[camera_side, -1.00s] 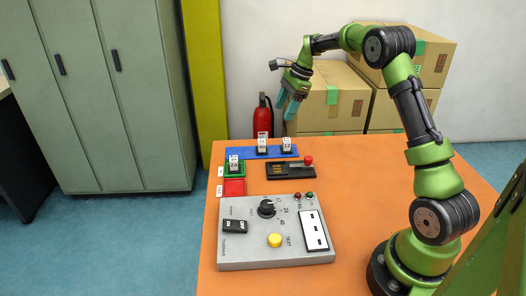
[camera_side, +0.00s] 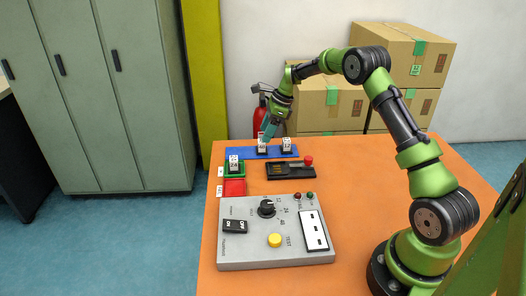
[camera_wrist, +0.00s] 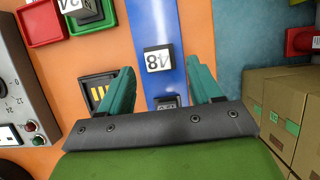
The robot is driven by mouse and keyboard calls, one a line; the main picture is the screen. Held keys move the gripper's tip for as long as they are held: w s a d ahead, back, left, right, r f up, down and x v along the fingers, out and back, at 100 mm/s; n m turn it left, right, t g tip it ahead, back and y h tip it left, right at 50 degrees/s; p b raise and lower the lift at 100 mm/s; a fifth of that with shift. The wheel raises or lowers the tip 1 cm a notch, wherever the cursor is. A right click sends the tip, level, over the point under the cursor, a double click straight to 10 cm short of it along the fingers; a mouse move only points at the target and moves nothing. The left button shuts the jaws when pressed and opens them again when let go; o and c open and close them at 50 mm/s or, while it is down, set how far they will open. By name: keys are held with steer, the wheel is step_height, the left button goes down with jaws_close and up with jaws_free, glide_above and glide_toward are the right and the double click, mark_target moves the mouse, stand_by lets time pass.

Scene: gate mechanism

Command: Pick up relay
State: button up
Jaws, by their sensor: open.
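My gripper (camera_side: 266,134) is open and points down over the left end of the blue strip at the table's back. A relay (camera_side: 262,146), a small white-topped block, stands on that strip just below the fingers. In the wrist view this relay (camera_wrist: 158,60) shows the number 48 and sits between the two fingertips in the picture; contact cannot be told. A second relay (camera_side: 286,145) stands on the strip to the right; in the wrist view it is partly hidden by my gripper (camera_wrist: 160,68). A third relay (camera_side: 234,164), marked 24, stands in the green tray (camera_side: 227,175).
The blue strip (camera_side: 232,153) lies near the back edge. A red tray (camera_side: 234,187) is in front of the green one. A black board (camera_side: 290,171) with a red knob lies to the right. A grey control panel (camera_side: 235,257) fills the front. Cardboard boxes (camera_side: 410,50) stand behind.

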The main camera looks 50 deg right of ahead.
mark_target(262, 146)
steer(key=x, duration=0.5)
steer(key=shift+s+f, duration=0.15)
steer(key=c, duration=0.9)
